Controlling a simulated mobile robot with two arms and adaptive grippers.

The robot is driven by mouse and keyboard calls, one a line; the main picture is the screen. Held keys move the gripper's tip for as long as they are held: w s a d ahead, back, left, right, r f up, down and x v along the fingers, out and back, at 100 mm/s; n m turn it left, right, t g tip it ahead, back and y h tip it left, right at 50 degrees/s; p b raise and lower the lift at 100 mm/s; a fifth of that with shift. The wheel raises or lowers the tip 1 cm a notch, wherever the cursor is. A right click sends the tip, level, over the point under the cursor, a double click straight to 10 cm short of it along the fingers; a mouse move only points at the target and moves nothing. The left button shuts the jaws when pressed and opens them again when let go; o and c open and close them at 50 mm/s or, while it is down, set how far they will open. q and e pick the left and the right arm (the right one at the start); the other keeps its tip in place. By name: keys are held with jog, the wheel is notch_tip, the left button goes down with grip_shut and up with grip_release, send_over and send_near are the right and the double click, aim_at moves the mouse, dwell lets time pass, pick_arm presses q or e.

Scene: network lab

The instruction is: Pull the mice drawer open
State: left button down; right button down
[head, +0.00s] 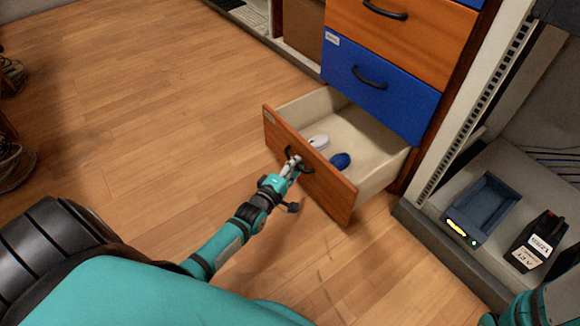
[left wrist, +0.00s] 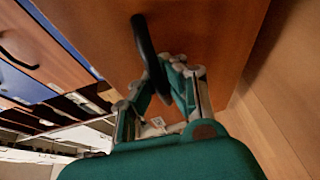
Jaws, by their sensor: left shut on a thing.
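The mice drawer (head: 318,180) is the lowest one in the cabinet. It has an orange-brown wooden front and stands pulled well out. A white mouse (head: 319,141) and a blue mouse (head: 340,160) lie inside it. My left gripper (head: 292,165) is shut on the dark handle (head: 299,160) of this drawer. In the left wrist view the fingers (left wrist: 165,92) close around the handle (left wrist: 145,45) in front of the wooden drawer front (left wrist: 205,30). My right gripper is not in view; only a bit of teal arm shows at the lower right.
A closed blue drawer (head: 380,88) and a closed orange drawer (head: 400,35) sit above. At the right, a rack base holds a blue-grey tray (head: 483,207) and a black labelled box (head: 535,242). Wooden floor (head: 150,110) to the left is clear; shoes (head: 12,165) stand at the left edge.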

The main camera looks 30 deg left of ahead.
pick_arm(q)
jog(key=shift+r, duration=0.1)
jog(key=c, duration=1.3)
grip_release()
jog(key=shift+c, duration=0.2)
jog(key=s, duration=1.2)
jog(key=shift+r, duration=0.4)
